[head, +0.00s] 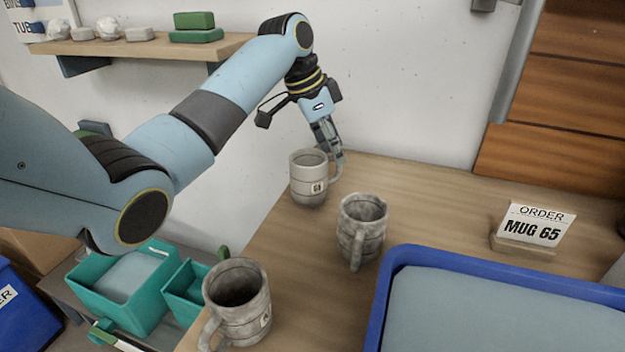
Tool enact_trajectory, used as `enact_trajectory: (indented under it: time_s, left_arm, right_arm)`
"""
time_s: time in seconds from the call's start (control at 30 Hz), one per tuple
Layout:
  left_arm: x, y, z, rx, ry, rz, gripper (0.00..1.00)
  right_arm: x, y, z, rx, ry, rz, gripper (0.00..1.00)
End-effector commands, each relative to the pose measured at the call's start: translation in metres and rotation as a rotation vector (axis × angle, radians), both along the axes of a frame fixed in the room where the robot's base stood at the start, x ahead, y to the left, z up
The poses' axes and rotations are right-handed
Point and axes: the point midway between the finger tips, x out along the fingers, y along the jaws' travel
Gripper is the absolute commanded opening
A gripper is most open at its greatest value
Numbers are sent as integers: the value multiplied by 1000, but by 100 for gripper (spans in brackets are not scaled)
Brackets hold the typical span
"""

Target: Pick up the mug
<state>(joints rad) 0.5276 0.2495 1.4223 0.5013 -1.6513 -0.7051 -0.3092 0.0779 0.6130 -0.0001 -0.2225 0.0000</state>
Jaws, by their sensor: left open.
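Three grey mugs stand upright on the wooden table. The back mug (308,184) is lighter, with a small label whose mark is too small to read; its handle points right. The middle mug (368,226) has its handle toward the camera. The front mug (240,302) has its handle at the lower left and a small label at its right side. My left gripper (336,154) is open and points down at the back mug's handle side. My right gripper is out of view.
An order card (534,226) reading "MUG 65" stands at the right. A blue-rimmed tray (398,262) fills the lower right. A wall shelf (150,47) is behind my left arm. Teal bins (150,313) sit lower left, past the table edge.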

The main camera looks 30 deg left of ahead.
Motion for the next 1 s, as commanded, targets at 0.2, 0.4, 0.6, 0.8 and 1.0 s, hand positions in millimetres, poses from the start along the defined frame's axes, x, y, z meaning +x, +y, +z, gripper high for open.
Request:
enact_trajectory:
  time_s: [0.2, 0.4, 0.6, 0.8, 1.0]
  left_arm:
    - [7, -10, -33, -3, 4, 0, 41]
    - [10, -12, -43, 0, 1, 0, 41]
    - [10, -12, -43, 0, 1, 0, 34]
    - [10, -12, -43, 0, 1, 0, 8]
    - [10, -12, -43, 0, 1, 0, 0]
  right_arm:
    - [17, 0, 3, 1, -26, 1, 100]
    - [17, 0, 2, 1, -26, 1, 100]
    - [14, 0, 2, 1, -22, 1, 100]
    - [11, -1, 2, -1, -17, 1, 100]
    - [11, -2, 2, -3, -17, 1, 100]
